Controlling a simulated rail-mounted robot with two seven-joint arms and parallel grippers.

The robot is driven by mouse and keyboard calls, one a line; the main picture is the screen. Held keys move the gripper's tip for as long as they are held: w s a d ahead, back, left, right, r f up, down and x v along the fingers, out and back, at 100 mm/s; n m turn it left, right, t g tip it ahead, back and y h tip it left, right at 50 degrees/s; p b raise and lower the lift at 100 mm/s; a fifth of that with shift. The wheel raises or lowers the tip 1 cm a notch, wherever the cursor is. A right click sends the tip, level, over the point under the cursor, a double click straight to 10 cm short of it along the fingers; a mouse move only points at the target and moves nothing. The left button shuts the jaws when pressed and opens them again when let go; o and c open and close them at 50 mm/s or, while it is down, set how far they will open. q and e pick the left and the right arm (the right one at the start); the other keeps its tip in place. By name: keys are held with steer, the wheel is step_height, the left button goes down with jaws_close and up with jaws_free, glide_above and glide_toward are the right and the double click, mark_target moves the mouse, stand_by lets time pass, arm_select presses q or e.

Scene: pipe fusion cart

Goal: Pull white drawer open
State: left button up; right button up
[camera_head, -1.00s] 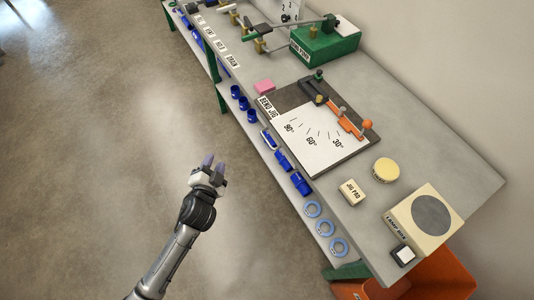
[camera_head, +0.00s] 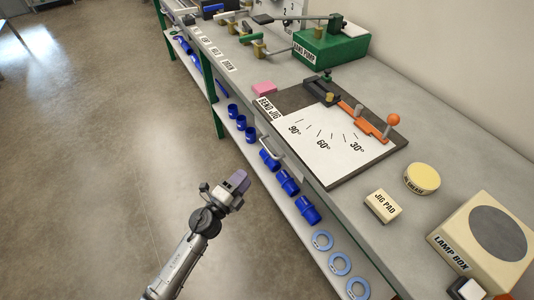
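A pale metal bar handle (camera_head: 271,148) sticks out from the front edge of the workbench, just below the bend jig board. I take it to be a drawer handle; the drawer front under the bench top is mostly hidden by the steep view, and I cannot make out its white colour. My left gripper (camera_head: 239,181) is over the floor in front of the bench, to the lower left of the handle and apart from it. Its purple-grey fingers overlap in this view, so their gap is unclear. It holds nothing that I can see. My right gripper is not in view.
The bend jig (camera_head: 335,140), jig pad (camera_head: 382,206), lamp box (camera_head: 484,240) and green hand pump (camera_head: 331,46) stand on the bench top. Blue fittings (camera_head: 287,182) and light blue rings (camera_head: 340,264) lie on the shelf below. The floor at left is clear.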

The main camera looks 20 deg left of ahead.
mark_target(267, 148)
arm_select(q)
steer(key=shift+b+x, duration=0.95)
steer(key=shift+x, duration=5.55)
jaws_close()
